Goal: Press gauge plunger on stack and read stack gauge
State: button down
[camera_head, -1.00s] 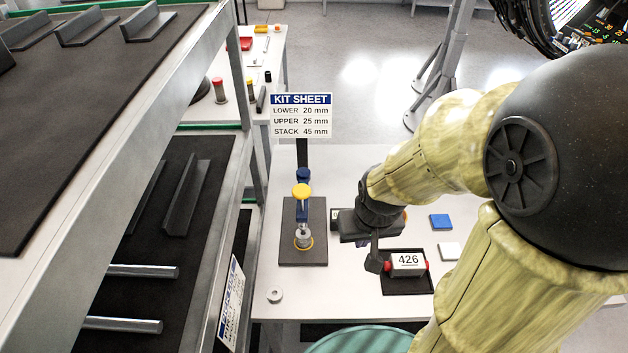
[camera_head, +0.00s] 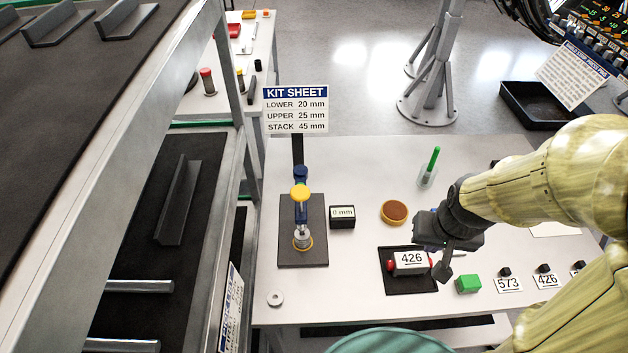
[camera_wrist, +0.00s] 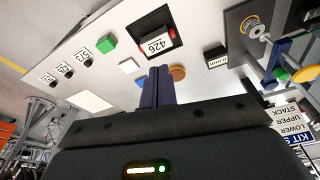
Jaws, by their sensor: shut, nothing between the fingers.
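The gauge stand (camera_head: 302,235) has a dark base plate, a blue column and a yellow plunger knob (camera_head: 300,192) on top. A metal stack (camera_head: 302,238) stands under the plunger, with a yellow ring at its foot. A small black readout (camera_head: 342,216) beside the stand shows "0 mm". My gripper (camera_head: 443,270) is right of the stand, above the table near the block marked 426 (camera_head: 410,262). Its fingers (camera_wrist: 158,88) are together and empty in the wrist view. The plunger knob also shows at the right of the wrist view (camera_wrist: 305,73).
The kit sheet (camera_head: 296,109) behind the stand lists lower 20, upper 25, stack 45 mm. A shelf rack (camera_head: 225,190) borders the left.

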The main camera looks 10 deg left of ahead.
dwell(0.3)
notch_tip(320, 180, up, 11)
jog(key=n+p, duration=0.2)
jog(key=n, duration=0.1)
send_over(300, 191)
jog(key=s, duration=0.4)
jog(key=shift+w+d+t+y, duration=0.1)
jog(key=shift+d+t+y, duration=0.3)
jog(key=shift+f, duration=0.1)
jog(key=p+x, duration=0.1)
jog(key=x, duration=0.3)
jog(key=p+x, duration=0.2)
jog(key=x, duration=0.2)
jog(key=s+p+x, duration=0.1)
jog(key=p+x, duration=0.1)
jog(key=x, duration=0.3)
jog(key=shift+d+f, duration=0.1)
jog(key=shift+f, duration=0.45)
